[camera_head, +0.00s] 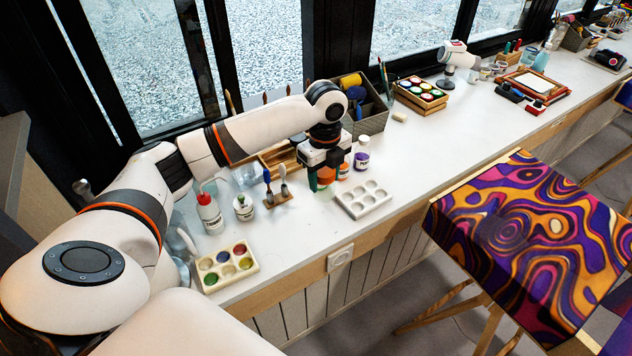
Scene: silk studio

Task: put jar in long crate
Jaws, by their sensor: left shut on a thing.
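My left gripper (325,168) reaches down over the white counter. It is shut on a small paint jar with orange colour (326,175), mostly hidden by the fingers; I cannot tell whether it touches the counter. A green item (313,182) shows at the left finger. Another orange-labelled jar (343,171) and a purple-labelled jar (361,160) stand close to the right. A long, low wooden crate (268,163) lies behind and left of the gripper, partly hidden by my arm. My right gripper is out of view.
A white palette (362,200) lies just in front of the gripper. A brush stand (277,198), white bottles (210,215) and a paint tray (228,266) are to the left. A grey bin (374,118) stands behind right.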

